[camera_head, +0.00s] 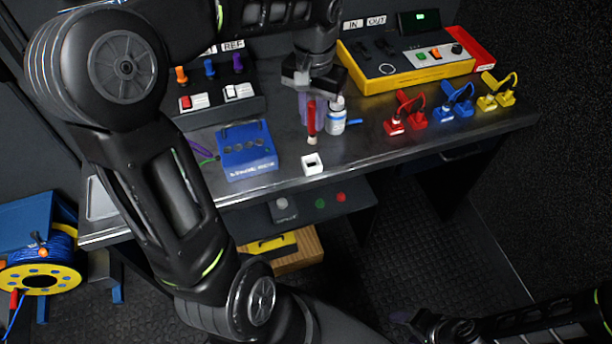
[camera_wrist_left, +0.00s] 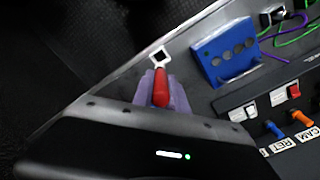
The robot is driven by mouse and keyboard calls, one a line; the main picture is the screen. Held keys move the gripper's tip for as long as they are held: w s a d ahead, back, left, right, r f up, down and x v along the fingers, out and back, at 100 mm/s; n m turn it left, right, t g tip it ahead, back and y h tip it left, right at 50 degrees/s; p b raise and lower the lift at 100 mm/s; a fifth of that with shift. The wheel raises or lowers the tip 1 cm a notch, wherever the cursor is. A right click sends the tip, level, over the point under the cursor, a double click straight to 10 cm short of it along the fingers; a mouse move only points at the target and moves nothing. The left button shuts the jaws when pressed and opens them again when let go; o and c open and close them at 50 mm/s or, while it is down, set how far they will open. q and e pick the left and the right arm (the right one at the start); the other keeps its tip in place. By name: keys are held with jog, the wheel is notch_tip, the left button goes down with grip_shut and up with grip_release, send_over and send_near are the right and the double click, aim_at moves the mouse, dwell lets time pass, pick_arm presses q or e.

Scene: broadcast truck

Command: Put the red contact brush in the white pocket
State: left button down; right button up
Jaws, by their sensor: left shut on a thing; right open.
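My left gripper (camera_head: 312,110) has lilac fingers and is shut on the red contact brush (camera_head: 311,122). The brush hangs roughly upright, with its pale tip down, above the bench and behind the white pocket. In the left wrist view the red brush (camera_wrist_left: 161,88) shows between the lilac fingers (camera_wrist_left: 163,92). The white pocket (camera_head: 313,164) is a small square holder with a dark opening near the bench's front edge. It also shows just beyond the brush in the left wrist view (camera_wrist_left: 160,57). My right gripper (camera_head: 405,318) is low at the bottom right, away from the bench, and open.
A blue block (camera_head: 248,160) with several holes stands left of the pocket. A white bottle (camera_head: 337,117) stands close beside the brush, on its right. Red, blue and yellow connectors (camera_head: 455,108) line the right side. A yellow-edged panel (camera_head: 410,65) stands behind. Bench right of the pocket is clear.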

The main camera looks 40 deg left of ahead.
aim_at(312, 136)
pick_arm(q)
jog(key=shift+f, duration=3.1)
jog(key=shift+f+p, duration=0.35)
jog(key=shift+f, duration=1.55)
jog(key=shift+f, duration=0.1)
jog(key=c, duration=1.3)
grip_release()
notch_tip(312, 136, up, 12)
jog(key=shift+r, duration=0.15)
